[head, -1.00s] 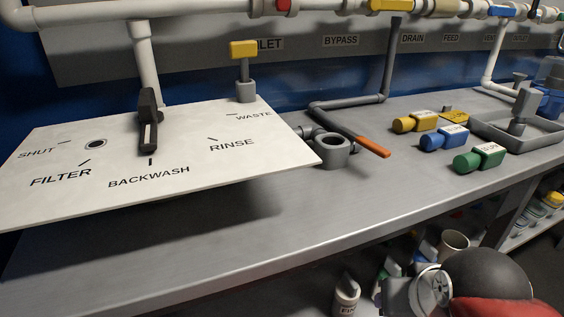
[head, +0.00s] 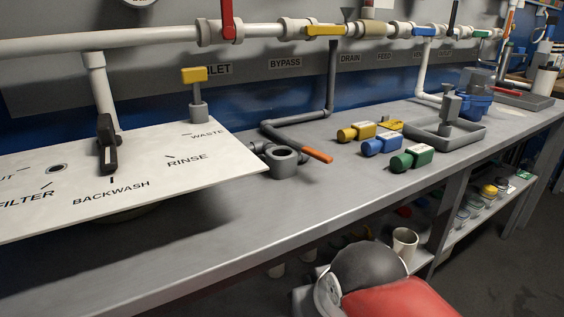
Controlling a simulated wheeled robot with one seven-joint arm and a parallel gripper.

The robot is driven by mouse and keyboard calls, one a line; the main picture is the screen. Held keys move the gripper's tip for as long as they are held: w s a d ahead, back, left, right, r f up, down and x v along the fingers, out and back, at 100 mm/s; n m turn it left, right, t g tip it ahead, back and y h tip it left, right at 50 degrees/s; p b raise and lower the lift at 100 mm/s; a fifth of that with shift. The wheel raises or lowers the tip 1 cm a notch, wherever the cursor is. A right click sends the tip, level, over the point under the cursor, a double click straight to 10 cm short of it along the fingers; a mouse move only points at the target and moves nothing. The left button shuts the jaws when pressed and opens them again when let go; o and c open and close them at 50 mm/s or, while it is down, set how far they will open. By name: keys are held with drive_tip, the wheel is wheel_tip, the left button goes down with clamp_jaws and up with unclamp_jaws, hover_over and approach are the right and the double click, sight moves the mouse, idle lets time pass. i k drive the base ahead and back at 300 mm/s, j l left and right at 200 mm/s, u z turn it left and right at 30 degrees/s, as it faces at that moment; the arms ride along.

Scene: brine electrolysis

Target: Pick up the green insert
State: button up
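The green insert (head: 411,158) lies on its side on the grey bench, with a pale label on its top. It is the nearest of three similar inserts in a row; the blue insert (head: 381,145) and the yellow insert (head: 356,131) lie behind it to the left. Nothing touches the green insert. My gripper is not clearly in view. Only a dark rounded part and a red part of my own arm show at the bottom, below the bench edge.
A grey tray (head: 476,139) with a fitting stands right of the inserts. An orange-handled pipe (head: 317,156) and grey socket (head: 282,163) lie to the left. A white valve panel (head: 213,172) overhangs the bench. The bench front (head: 300,215) is clear. A lower shelf holds a white cup (head: 405,243).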

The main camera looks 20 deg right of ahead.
sight(417, 156)
drive_tip(key=i+j+z, duration=0.1)
drive_tip(key=z, duration=0.95)
